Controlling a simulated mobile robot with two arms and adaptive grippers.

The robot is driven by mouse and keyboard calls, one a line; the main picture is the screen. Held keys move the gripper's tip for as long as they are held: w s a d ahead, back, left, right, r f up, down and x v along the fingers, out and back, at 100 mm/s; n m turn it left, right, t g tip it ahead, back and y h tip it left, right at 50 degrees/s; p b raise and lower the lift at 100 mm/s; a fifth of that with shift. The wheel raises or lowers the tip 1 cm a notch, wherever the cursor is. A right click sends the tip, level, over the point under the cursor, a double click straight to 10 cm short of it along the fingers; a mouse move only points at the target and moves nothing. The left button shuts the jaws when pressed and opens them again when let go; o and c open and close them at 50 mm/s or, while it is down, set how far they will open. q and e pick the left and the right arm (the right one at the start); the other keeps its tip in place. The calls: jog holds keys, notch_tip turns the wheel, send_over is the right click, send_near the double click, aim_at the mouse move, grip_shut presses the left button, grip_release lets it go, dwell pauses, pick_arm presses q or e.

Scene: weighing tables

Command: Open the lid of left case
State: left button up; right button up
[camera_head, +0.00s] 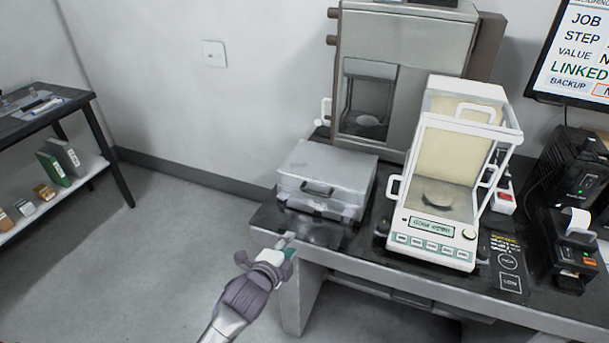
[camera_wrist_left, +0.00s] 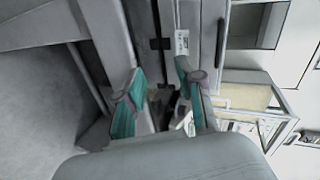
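The silver case (camera_head: 328,175) sits on the left end of the dark tabletop with its lid shut. Its dark handle (camera_head: 318,188) faces the front. My left gripper (camera_head: 287,247) is at the table's front left edge, in front of and below the case, apart from it. In the left wrist view the gripper (camera_wrist_left: 161,72) shows two teal-padded fingers spread with a gap between them, holding nothing. The case front (camera_wrist_left: 202,40) shows just beyond the fingers there. My right gripper is not in view.
A balance with a glass draft shield (camera_head: 440,170) stands right of the case. A larger grey cabinet (camera_head: 410,45) stands behind. Black devices (camera_head: 575,175) and a screen (camera_head: 575,50) are at the right. A shelf (camera_head: 50,140) stands far left, with open floor between.

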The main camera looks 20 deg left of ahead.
pick_arm(q)
jog(key=m+t, duration=0.2)
send_near(308, 192)
jog(key=w, duration=0.3)
jog(key=w+f+p, duration=0.1)
jog(key=w, duration=0.3)
jog(key=w+f, duration=0.1)
jog(key=w, duration=0.2)
jog(key=shift+w, duration=0.2)
grip_shut()
